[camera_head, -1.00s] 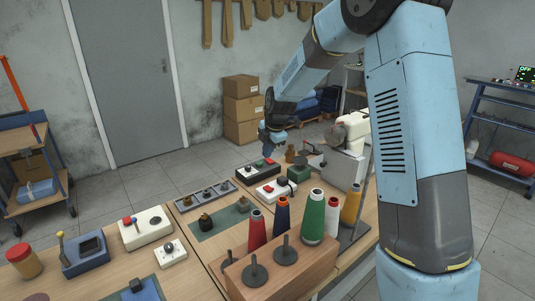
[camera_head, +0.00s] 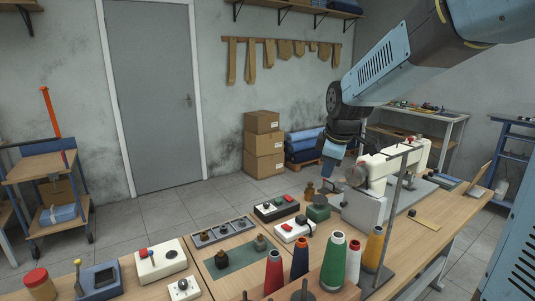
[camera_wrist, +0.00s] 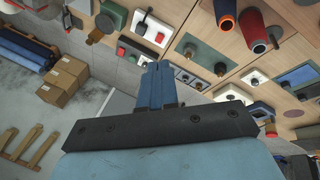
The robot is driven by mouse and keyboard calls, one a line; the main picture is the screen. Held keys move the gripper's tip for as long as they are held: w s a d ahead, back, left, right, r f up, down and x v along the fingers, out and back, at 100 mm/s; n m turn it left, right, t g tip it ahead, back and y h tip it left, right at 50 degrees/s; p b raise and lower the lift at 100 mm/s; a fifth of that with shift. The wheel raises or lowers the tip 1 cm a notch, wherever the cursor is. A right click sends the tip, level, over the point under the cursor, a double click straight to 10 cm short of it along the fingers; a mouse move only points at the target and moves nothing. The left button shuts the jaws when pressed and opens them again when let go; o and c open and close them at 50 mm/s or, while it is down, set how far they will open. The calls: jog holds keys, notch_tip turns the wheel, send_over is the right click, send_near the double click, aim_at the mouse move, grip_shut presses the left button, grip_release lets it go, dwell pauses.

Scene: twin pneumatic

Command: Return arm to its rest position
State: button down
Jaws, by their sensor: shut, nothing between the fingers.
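My gripper (camera_head: 333,158) hangs over the far side of the table, left of the white sewing machine (camera_head: 388,163). In the wrist view its two blue fingers (camera_wrist: 160,85) are pressed together, with nothing between them. My light-blue arm (camera_head: 415,60) reaches in from the upper right of the head view. No object is held.
The wooden table (camera_head: 445,215) bears thread cones, including a green one (camera_head: 334,262), plus several switch boxes such as the white one (camera_head: 161,259). A metal post (camera_head: 391,220) stands by the cones. Cardboard boxes (camera_head: 263,143) are stacked by the wall. Open floor lies before the grey door (camera_head: 153,95).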

jog(key=s+d+r+m, duration=0.1)
jog(key=s+d+m, duration=0.2)
jog(key=s+m, duration=0.4)
jog(key=s+d+r+m+t, duration=0.1)
jog(key=s+d+m, duration=0.3)
jog(key=s, duration=1.3)
jog(key=shift+d+r+m+h, duration=0.15)
jog(key=shift+r+m+h, duration=0.35)
jog(key=shift+m, duration=0.9)
